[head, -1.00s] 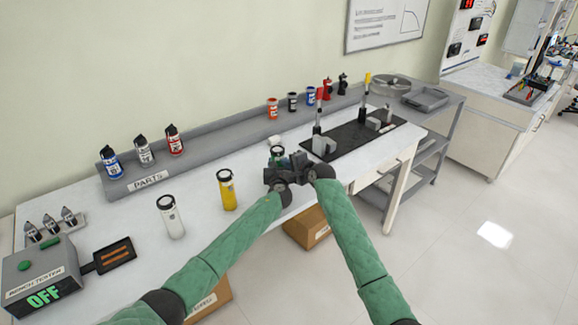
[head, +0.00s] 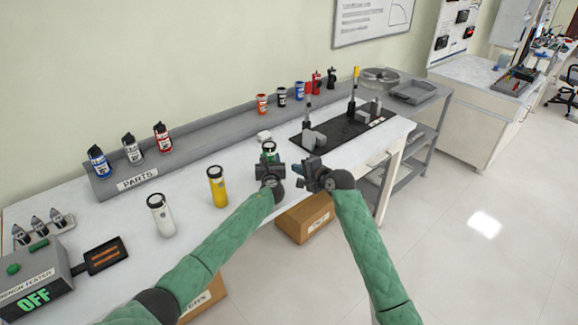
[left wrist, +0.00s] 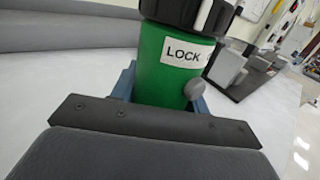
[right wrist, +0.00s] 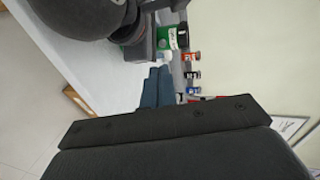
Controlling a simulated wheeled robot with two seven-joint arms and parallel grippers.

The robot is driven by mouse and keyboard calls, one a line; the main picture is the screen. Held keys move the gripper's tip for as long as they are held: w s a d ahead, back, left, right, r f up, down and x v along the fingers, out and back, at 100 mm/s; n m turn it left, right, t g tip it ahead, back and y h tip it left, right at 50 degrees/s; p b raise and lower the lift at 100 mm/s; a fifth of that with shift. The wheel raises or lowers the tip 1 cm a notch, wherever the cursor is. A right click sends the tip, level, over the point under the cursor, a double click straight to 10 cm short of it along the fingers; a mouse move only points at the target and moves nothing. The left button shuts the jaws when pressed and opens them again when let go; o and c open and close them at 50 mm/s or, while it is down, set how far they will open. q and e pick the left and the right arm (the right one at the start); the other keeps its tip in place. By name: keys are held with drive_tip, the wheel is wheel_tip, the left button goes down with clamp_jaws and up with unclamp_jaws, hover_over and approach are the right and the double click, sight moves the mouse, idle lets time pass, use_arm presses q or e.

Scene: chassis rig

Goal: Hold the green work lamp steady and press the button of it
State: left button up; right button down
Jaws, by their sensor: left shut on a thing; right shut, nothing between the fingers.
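The green work lamp (head: 269,148) stands on the white bench, mostly hidden behind my left gripper in the head view. In the left wrist view the lamp (left wrist: 160,66) has a green body, a black top and a label reading "LOCK". A round grey knob (left wrist: 195,88) sticks out low on its near side. My left gripper (head: 269,163) is shut on the lamp, with blue fingers on both sides. My right gripper (head: 308,164) is shut and empty, to the right of the lamp and apart from it. The right wrist view shows its fingers (right wrist: 157,88) together, with the lamp (right wrist: 167,40) beyond.
A yellow lamp (head: 217,186) and a white lamp (head: 161,215) stand left on the bench. A black mat (head: 345,130) with stands lies to the right. The grey parts shelf (head: 210,140) runs behind. The bench tester (head: 32,280) reads OFF.

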use_arm(q)
drive_tip(key=shift+a+f, duration=0.1)
drive_tip(key=shift+f, duration=0.05)
use_arm(e)
drive_tip(key=shift+v, duration=1.15)
use_arm(q)
drive_tip(key=o, duration=1.3)
drive_tip(key=shift+c, duration=0.2)
